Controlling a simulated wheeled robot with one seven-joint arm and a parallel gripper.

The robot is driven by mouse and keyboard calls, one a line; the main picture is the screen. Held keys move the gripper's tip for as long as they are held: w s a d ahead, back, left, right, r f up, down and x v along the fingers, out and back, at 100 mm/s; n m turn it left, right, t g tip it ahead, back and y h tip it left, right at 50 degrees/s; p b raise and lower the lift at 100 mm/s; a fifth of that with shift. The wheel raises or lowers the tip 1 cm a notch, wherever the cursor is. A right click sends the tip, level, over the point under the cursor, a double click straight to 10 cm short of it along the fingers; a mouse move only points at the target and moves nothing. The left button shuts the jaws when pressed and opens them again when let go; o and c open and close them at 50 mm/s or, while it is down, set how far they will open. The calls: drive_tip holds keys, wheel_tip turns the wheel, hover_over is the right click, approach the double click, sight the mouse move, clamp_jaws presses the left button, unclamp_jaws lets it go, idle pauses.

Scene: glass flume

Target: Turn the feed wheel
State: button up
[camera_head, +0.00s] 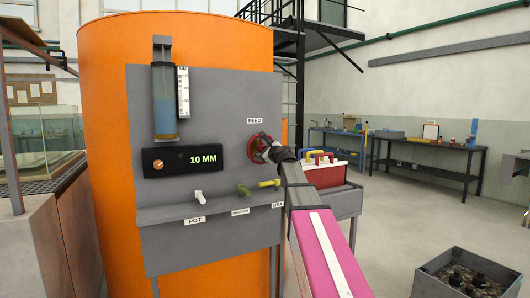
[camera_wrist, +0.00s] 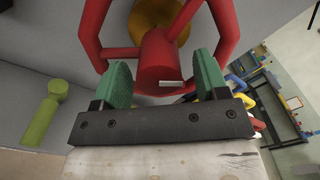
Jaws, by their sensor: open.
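The feed wheel (camera_head: 258,147) is a red handwheel on the grey panel, under a label reading FEED. In the wrist view the wheel (camera_wrist: 92,22) fills the top, with a thick red hub (camera_wrist: 158,62) and a brass-coloured part behind it. My gripper (camera_head: 268,150) is at the wheel and partly covers it in the head view. In the wrist view its green-padded fingers (camera_wrist: 163,78) are open, one on each side of the hub. Small gaps seem to show between the pads and the hub; whether either touches is unclear.
A display (camera_head: 181,160) on the panel reads 10 MM, below a sight tube (camera_head: 164,103) of bluish liquid. A crate (camera_head: 468,278) stands on the floor at right.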

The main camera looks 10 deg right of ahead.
drive_tip(key=shift+w, duration=0.1)
clamp_jaws()
drive_tip(key=shift+a+m, duration=0.1)
drive_tip(key=shift+m, duration=0.2)
